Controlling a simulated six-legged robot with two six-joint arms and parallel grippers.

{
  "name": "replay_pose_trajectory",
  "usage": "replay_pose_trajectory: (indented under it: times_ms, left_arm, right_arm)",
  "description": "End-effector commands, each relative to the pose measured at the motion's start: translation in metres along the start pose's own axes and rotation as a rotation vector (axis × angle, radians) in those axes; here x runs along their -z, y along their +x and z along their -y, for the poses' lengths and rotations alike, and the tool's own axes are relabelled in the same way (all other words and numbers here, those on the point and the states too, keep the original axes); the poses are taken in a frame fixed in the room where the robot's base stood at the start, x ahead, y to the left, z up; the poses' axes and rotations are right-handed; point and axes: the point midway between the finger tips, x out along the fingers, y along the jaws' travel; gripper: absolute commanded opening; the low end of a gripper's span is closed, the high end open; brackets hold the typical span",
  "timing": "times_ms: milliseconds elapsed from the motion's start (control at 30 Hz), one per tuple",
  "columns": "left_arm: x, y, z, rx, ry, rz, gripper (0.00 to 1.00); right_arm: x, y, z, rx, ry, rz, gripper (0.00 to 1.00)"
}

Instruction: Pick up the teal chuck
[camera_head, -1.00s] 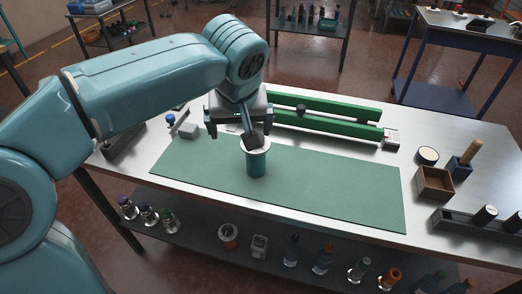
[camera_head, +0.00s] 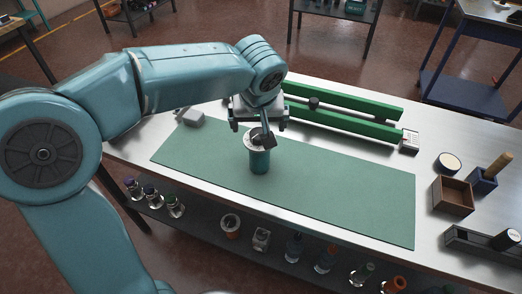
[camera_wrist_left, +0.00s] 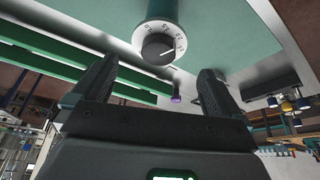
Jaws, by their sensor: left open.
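The teal chuck (camera_head: 259,163) is a short upright teal cylinder with a pale, number-marked collar, standing on the green mat (camera_head: 340,195). In the left wrist view its dark round end and white scale (camera_wrist_left: 170,28) show at the top centre, just beyond the fingertips in the picture. My left gripper (camera_head: 259,126) hangs above and behind the chuck in the head view. Its two dark fingers are spread and empty in the left wrist view (camera_wrist_left: 159,70). My right gripper is not seen.
A green rail fixture (camera_head: 345,112) lies behind the mat. A small grey block (camera_head: 193,118) lies left of it. A brown open box (camera_head: 453,195) and a dark rack (camera_head: 480,241) stand at the right. The mat around the chuck is clear.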

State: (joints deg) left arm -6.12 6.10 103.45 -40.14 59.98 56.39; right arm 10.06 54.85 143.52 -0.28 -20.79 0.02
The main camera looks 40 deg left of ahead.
Motion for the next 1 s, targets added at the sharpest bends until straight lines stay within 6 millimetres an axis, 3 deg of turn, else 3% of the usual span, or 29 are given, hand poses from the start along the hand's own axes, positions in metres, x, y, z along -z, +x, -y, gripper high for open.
replay_pose_trajectory:
  times_ms: [100, 267, 533, 833, 867, 1000]
  left_arm:
    - [0.0, 0.017, 0.0, 0.002, 0.001, 0.0, 1.0]
    - [0.002, 0.027, -0.001, 0.001, 0.001, 0.0, 1.0]
    - [0.006, 0.069, -0.004, 0.002, 0.0, 0.001, 1.0]
    - [0.006, 0.076, -0.005, -0.001, 0.0, -0.001, 1.0]
    - [0.006, 0.076, -0.005, -0.001, 0.0, -0.001, 0.94]
    - [0.006, 0.076, -0.005, -0.001, 0.0, -0.001, 0.48]
  right_arm:
    - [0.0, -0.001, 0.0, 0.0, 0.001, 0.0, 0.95]
    - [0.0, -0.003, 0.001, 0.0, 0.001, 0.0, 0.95]
    - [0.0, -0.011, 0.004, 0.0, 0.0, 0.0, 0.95]
    - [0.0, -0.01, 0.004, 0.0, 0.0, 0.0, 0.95]
    - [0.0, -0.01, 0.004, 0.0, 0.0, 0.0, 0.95]
    - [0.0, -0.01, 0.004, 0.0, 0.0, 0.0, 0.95]
